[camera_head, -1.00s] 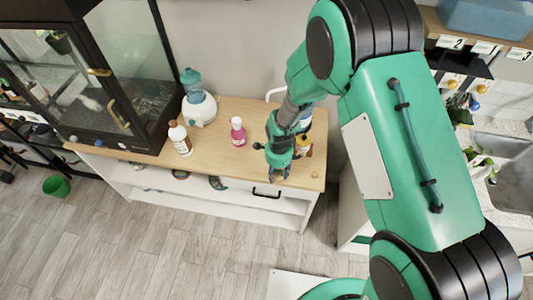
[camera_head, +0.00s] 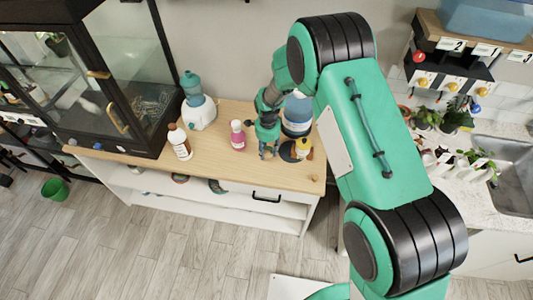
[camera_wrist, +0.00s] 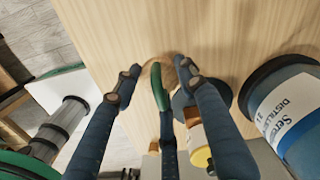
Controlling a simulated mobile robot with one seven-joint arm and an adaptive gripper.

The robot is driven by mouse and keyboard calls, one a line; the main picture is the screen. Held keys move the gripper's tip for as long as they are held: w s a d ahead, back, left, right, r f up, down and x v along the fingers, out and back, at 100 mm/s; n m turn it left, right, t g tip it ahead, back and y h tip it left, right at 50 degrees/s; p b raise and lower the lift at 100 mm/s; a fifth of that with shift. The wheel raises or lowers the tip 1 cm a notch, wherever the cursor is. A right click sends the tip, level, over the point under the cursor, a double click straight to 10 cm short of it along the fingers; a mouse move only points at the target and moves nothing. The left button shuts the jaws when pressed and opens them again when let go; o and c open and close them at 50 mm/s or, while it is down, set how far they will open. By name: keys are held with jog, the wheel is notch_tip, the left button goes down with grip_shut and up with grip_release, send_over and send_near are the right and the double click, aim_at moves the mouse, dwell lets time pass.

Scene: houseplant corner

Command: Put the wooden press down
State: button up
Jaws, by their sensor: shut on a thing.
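The wooden press (camera_wrist: 168,70) shows only in part in the wrist view, as a small rounded brown piece between my fingertips. My gripper (camera_wrist: 157,76) is shut on it, and the fingers hide much of it. In the head view my gripper (camera_head: 268,154) points down over the wooden tabletop (camera_head: 225,170), between a pink bottle and a yellow bottle. The press cannot be made out there. I cannot tell whether it touches the tabletop.
A pink bottle (camera_head: 238,136) stands just left of my gripper. A yellow bottle (camera_head: 302,149) and a dark disc (camera_head: 287,152) are close on its right, with a large blue jug (camera_head: 297,115) behind. The front tabletop is clear.

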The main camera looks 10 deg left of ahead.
aim_at(266, 150)
jog(key=shift+w+a, duration=0.35)
jog(key=shift+w, duration=0.35)
jog(key=shift+f, duration=0.15)
jog(key=shift+f, duration=1.65)
jog(key=shift+f+b, duration=0.15)
jog(key=shift+b, duration=0.25)
jog(key=o, duration=1.2)
notch_tip(266, 150, up, 12)
jog(key=shift+r+p, duration=0.15)
jog(key=shift+p, duration=0.6)
